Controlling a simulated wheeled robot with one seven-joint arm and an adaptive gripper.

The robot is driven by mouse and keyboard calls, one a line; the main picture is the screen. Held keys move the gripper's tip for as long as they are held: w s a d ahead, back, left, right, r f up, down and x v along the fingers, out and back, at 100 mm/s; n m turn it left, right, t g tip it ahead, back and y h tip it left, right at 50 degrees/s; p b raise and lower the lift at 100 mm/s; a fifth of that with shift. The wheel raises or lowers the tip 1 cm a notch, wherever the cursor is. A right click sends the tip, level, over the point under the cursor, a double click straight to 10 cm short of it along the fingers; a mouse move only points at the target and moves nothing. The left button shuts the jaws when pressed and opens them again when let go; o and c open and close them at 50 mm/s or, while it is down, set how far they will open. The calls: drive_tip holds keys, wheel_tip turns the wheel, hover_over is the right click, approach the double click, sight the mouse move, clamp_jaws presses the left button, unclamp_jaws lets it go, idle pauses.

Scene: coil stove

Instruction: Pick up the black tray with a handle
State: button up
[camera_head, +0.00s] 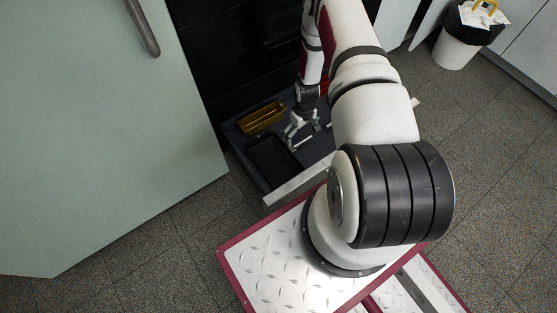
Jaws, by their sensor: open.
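A black tray (272,160) lies low in the open drawer, toward its front left. A light bar at its right end, by my fingers, may be its handle, but it is too small to be sure. My gripper (301,136) is open and points down into the drawer, just right of and behind the tray's dark basin. I cannot tell whether the fingers touch the tray or the bar. My arm hides the right part of the drawer.
The drawer's pale front panel (300,181) stands pulled out. A yellow-brown tray (262,118) lies behind the black tray. A large pale green door or panel (95,130) stands at left. A white bin (458,45) stands at upper right. Open tiled floor lies at right.

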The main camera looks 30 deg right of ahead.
sight(301, 141)
drive_tip(key=shift+s+d+f+b, duration=0.1)
drive_tip(key=shift+f+b, duration=0.85)
drive_tip(key=shift+f, duration=1)
drive_tip(key=shift+s+d+f+b, duration=0.1)
drive_tip(key=shift+f+b, duration=0.85)
drive_tip(key=shift+f, duration=0.95)
drive_tip(key=shift+r, duration=0.1)
drive_tip(key=c, duration=1.2)
drive_tip(key=shift+r, duration=0.1)
